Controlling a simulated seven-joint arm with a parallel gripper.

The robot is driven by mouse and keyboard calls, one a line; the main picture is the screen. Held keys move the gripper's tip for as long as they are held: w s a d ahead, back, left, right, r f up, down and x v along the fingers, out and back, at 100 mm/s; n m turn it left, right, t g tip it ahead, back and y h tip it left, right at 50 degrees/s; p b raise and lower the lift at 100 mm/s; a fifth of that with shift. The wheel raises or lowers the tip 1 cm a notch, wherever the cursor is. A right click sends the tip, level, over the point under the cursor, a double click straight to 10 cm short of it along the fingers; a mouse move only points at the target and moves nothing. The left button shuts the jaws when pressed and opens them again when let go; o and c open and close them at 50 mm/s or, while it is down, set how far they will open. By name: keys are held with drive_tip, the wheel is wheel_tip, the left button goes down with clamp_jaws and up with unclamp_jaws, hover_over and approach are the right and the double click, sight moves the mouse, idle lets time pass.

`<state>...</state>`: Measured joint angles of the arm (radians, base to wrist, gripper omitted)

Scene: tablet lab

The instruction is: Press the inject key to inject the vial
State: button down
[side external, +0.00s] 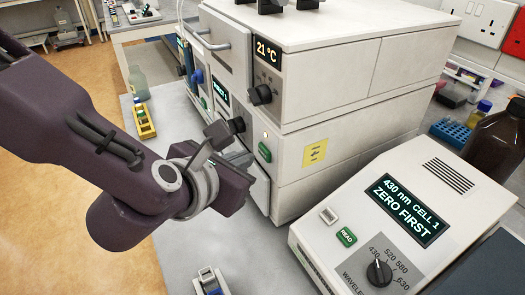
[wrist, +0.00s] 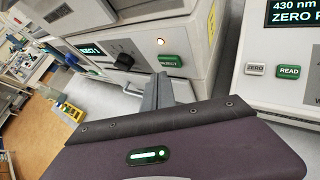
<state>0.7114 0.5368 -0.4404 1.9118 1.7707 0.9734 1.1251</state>
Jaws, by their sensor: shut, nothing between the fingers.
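The green inject key (wrist: 168,61) is on the front of the white instrument (wrist: 195,50), right of a black knob (wrist: 123,61) and below a small lit lamp (wrist: 161,42). In the side external view the green key (side external: 265,152) shows right of my gripper (side external: 216,134). My gripper is shut and empty, its fingers pointing at the instrument front. In the wrist view its fingertips (wrist: 164,76) are just below the key; I cannot tell whether they touch the panel. A lit display (wrist: 91,50) is left of the knob, its text too small to read surely. I cannot make out the vial to be injected.
A second device (side external: 330,245) with a ZERO FIRST display, a READ key and a wavelength dial stands to the right. A yellow rack (side external: 144,120) with small vials sits at the bench's left. A small metal-and-blue item (side external: 210,281) lies at the front. Grey bench between is clear.

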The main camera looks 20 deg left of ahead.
drive_tip(key=s+a, duration=0.3)
drive_tip(key=shift+s+a, duration=0.25)
idle(0.4)
idle(0.5)
